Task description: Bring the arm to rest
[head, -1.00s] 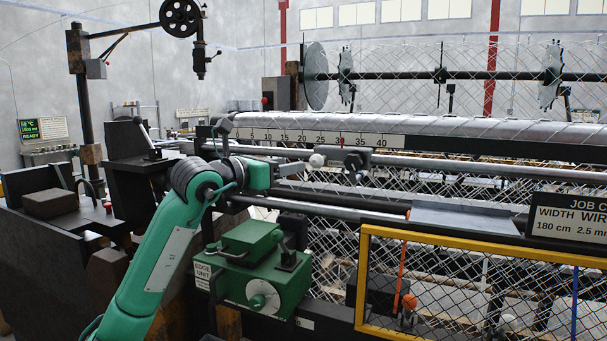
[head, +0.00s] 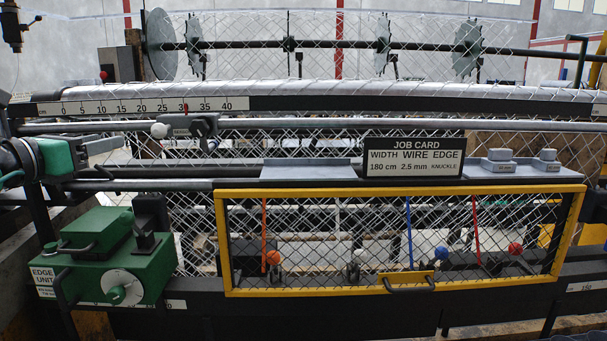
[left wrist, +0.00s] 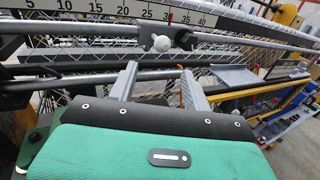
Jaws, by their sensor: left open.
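My left arm's green wrist (head: 55,157) enters at the left edge of the head view, above the green edge unit (head: 112,258). My left gripper (head: 108,165) points right, toward the loom's rails. A white ball knob (left wrist: 161,43) shows just beyond the fingertips; I cannot tell the exact gap. The rest of the arm is outside the head view. My right gripper is not in view.
The numbered scale (head: 150,105) and long rails (head: 330,125) run across behind the gripper. A yellow-framed mesh guard (head: 400,292) stands right of the edge unit, with coloured levers behind it. The job card (head: 414,158) stands above it.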

